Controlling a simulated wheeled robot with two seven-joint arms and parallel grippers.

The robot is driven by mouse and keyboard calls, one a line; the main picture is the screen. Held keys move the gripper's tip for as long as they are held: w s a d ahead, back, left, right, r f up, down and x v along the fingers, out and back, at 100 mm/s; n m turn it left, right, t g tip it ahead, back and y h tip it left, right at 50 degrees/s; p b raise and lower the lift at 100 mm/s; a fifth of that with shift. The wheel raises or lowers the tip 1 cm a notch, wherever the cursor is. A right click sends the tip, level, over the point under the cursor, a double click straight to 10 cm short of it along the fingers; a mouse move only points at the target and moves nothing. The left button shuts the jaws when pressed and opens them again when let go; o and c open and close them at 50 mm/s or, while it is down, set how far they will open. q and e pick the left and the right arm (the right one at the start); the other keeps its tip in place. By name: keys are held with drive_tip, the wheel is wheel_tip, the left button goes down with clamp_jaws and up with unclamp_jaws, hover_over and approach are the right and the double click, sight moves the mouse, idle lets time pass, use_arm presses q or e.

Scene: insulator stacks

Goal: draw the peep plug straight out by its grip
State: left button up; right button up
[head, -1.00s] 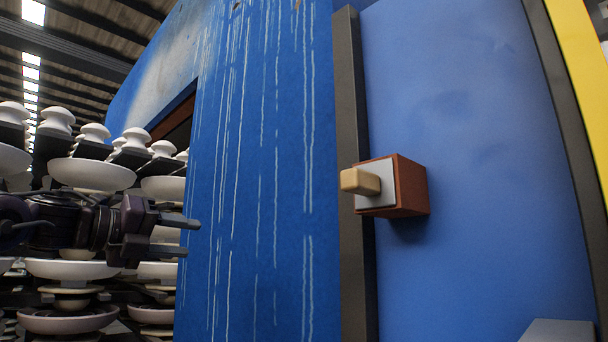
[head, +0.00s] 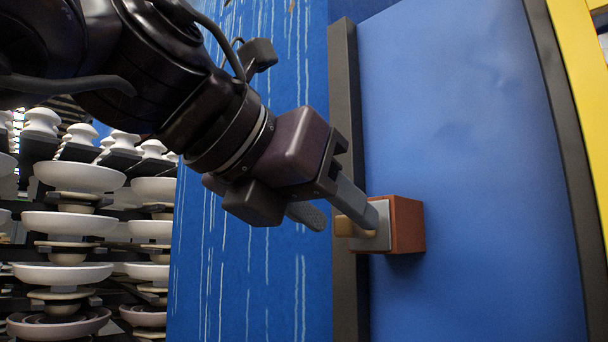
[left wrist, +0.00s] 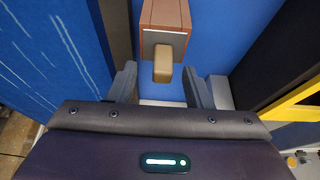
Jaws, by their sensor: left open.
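The peep plug's tan grip (head: 344,228) sticks out of a pale grey plate on a red-brown block (head: 407,225) on the blue wall. My left gripper (head: 349,220) is open. One finger passes in front of the grip in the head view and hides part of it and of the plate. In the left wrist view the grip (left wrist: 162,64) stands between the two fingers of the left gripper (left wrist: 162,75), with a gap on each side. The block also shows there (left wrist: 165,14). My right gripper is in neither view.
A dark vertical strip (head: 349,290) runs beside the block on the blue wall. Stacks of white insulators (head: 80,222) stand at the left. A yellow frame (head: 588,85) edges the panel at the right. The blue panel right of the block is clear.

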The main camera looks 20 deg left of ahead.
sight(342, 217)
use_arm(q)
drive_tip(key=shift+d+p+x, duration=0.2)
drive_tip(key=shift+p+x, duration=0.15)
drive_tip(key=shift+x, duration=1.2)
drive_tip(key=shift+s+a+r, duration=0.1)
drive_tip(key=shift+a, duration=0.05)
drive_tip(key=shift+c, duration=0.2)
clamp_jaws()
drive_tip(key=shift+s, duration=0.15)
drive_tip(key=s+a, duration=0.3)
drive_tip(key=s, duration=0.6)
idle(0.3)
drive_tip(key=shift+a, duration=0.15)
